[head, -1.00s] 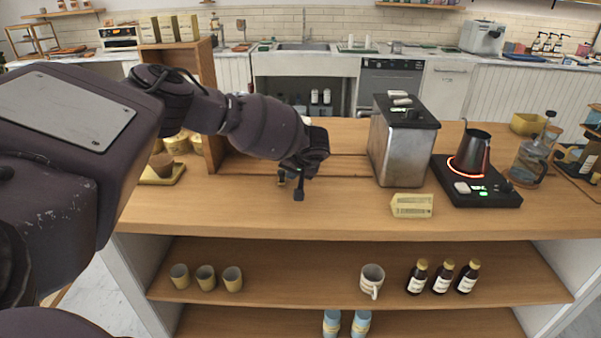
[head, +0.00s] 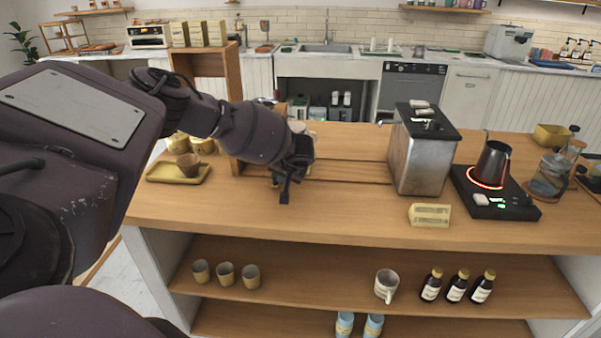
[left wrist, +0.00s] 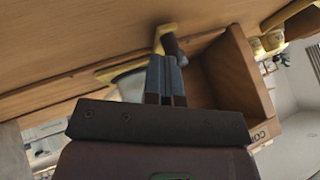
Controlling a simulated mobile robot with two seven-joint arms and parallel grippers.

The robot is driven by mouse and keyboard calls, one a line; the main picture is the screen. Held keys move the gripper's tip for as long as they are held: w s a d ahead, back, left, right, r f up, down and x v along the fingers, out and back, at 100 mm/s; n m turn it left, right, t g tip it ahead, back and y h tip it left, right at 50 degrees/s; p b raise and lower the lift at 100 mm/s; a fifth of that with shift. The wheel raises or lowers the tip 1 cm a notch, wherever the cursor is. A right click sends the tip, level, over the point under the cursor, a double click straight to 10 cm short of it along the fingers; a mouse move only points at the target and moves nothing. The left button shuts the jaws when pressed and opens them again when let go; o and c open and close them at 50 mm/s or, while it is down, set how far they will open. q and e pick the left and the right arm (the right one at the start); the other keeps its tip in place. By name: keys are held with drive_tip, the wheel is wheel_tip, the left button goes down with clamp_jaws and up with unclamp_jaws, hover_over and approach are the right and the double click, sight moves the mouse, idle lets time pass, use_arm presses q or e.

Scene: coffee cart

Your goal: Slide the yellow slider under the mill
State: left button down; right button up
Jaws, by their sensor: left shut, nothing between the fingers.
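My left gripper (head: 285,190) is low over the wooden counter, beside the grooved track, its fingers shut with nothing between them. In the left wrist view the closed fingers (left wrist: 166,80) point at a yellow piece (left wrist: 164,36) with a dark knob, apparently the yellow slider. More yellow shows beside a pale, cone-like part (left wrist: 130,86), partly behind the fingers. Whether the fingers touch the slider I cannot tell. In the head view my arm hides most of the slider and what stands behind it. I cannot clearly make out the mill. My right gripper is not in view.
A wooden box (left wrist: 241,80) stands close to the left gripper. A yellow tray (head: 165,177) with a cup is to the left.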

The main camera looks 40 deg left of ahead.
use_arm(q)
drive_tip(key=s+a, duration=0.1)
drive_tip(key=a, duration=0.1)
drive_tip(key=s+a+p, duration=0.1)
drive_tip(key=s+a, duration=0.1)
drive_tip(key=a, duration=0.1)
drive_tip(key=s+a+p, duration=0.1)
drive_tip(key=a, duration=0.1)
drive_tip(key=shift+s+a, duration=0.6)
drive_tip(key=shift+a, duration=0.15)
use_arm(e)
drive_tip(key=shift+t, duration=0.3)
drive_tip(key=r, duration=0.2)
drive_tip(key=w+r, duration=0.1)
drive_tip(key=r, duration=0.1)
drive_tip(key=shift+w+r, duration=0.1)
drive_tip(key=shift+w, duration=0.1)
use_arm(q)
drive_tip(key=shift+a, duration=0.1)
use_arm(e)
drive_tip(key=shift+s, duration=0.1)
